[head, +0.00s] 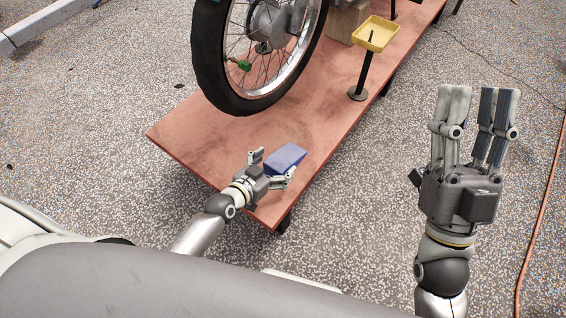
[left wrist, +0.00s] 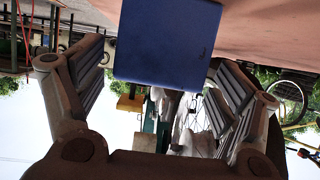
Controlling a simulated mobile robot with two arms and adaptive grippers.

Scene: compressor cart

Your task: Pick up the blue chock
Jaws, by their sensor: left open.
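The blue chock (head: 287,157) lies on the near end of the reddish platform, close to its right edge. My left gripper (head: 273,167) is open at the chock's near side, with one finger to each side of its near end. In the left wrist view the chock (left wrist: 165,40) is a blue block between the spread fingers (left wrist: 163,78), towards the top of the picture; I cannot tell whether either finger touches it. My right gripper (head: 476,90) is empty, fingers pointing up and apart, over the ground to the right of the platform.
A spoked wheel (head: 205,60) with a black tyre stands on the platform (head: 190,140) beyond the chock. A yellow tray (head: 376,33) on a black post is near the platform's right edge. An orange cable (head: 535,220) lies on the ground at the right.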

